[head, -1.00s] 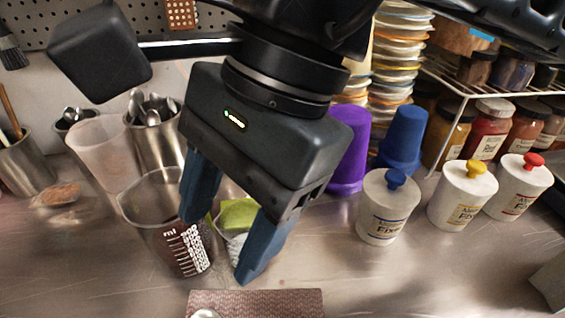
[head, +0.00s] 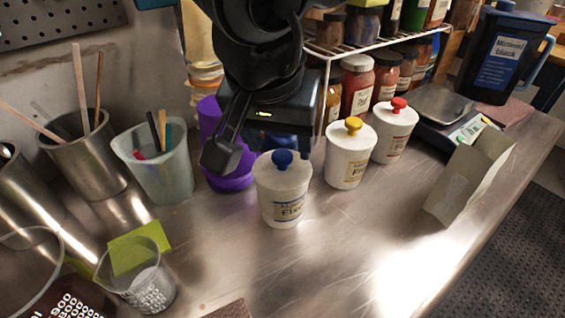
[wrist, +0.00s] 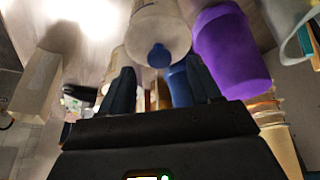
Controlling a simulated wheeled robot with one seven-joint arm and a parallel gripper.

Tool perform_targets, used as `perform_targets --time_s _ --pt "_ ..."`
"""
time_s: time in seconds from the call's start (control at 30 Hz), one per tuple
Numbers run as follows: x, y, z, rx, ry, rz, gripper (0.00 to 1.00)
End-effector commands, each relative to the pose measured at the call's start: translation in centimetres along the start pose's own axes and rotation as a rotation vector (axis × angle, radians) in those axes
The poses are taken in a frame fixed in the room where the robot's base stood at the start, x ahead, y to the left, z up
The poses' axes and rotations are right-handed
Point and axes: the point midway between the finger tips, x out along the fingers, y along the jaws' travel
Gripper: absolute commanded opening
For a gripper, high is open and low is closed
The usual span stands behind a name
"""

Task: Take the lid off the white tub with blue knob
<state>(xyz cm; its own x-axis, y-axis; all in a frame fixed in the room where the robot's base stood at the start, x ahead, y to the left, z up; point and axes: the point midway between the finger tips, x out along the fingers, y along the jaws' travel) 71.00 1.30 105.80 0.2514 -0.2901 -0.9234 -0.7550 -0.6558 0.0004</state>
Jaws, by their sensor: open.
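The white tub with the blue knob (head: 283,197) stands upright on the steel counter in the head view. Its lid is on, with the blue knob (head: 282,158) on top. In the wrist view my gripper (wrist: 160,80) is open and empty. The blue knob (wrist: 159,55) shows in the gap between the fingers, beyond the tips, with the white tub (wrist: 156,25) behind it. No contact with the lid is visible.
White tubs with a yellow knob (head: 350,155) and a red knob (head: 393,132) stand to the right. A purple cup (head: 225,170) is close by on the left. A wire shelf (head: 360,45) with jars is behind.

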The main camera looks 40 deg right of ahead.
Motion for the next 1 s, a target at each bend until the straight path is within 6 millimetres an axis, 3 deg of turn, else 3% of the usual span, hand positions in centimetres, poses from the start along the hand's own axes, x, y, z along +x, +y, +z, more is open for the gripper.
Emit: perform_targets --time_s 0.2,0.5,1.0 --pt "2.6 0.1 0.0 0.001 -0.003 0.001 0.63" --pt "3.1 0.1 0.0 0.000 -0.001 0.000 0.62" --pt "3.0 0.1 0.0 0.000 -0.001 0.000 0.14"
